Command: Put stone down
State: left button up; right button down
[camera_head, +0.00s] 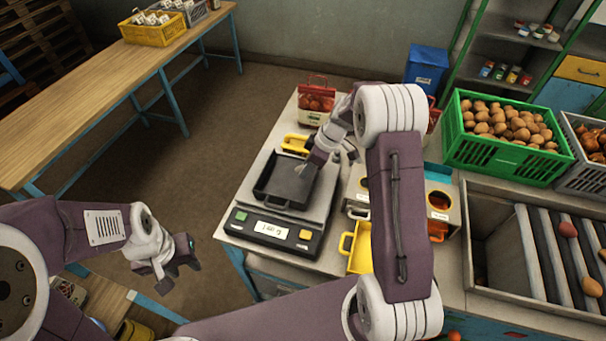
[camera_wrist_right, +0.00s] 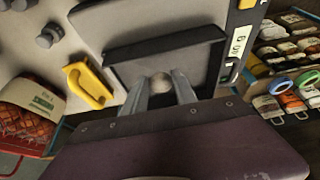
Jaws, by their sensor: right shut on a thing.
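I cannot tell whether the stone touches the tray. The stone cannot be made out in the head view. The tray also shows in the wrist view (camera_wrist_right: 200,48). The scale's display (camera_head: 272,229) seems to read 160 g. My left gripper (camera_head: 178,275) is open and empty, left of the scale table, over the floor.
A yellow handled piece (camera_head: 296,143) lies behind the tray. A red net bag (camera_head: 316,98) stands at the table's back. A yellow container (camera_head: 356,252) is right of the scale. A green crate of potatoes (camera_head: 540,165) and a roller chute (camera_head: 545,255) are further right.

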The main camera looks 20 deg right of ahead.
aim_at(300, 183)
jog(key=shift+a+f, duration=0.35)
jog(key=shift+a, duration=0.15)
notch_tip(300, 183, down, 4)
jog(key=shift+r+p, duration=0.1)
jog(key=shift+p, duration=0.6)
jog(key=shift+f+b, duration=0.3)
jog(key=c, duration=1)
grip_release()
jog(key=shift+r, duration=0.4)
jog(key=b+v, duration=0.2)
jog(key=v, duration=1)
jog(key=s+a+f+m+h, duration=0.1)
jog(key=s+m, duration=0.4)
jog(key=s, duration=0.5)
jog(key=s+a+f+m+g+h, duration=0.1)
jog(key=s+a+f+m+h, duration=0.1)
jog(key=s+m, duration=0.4)
jog(key=s, duration=0.4)
jog(key=shift+a+f+h, duration=0.3)
jog(key=shift+a+f, duration=0.05)
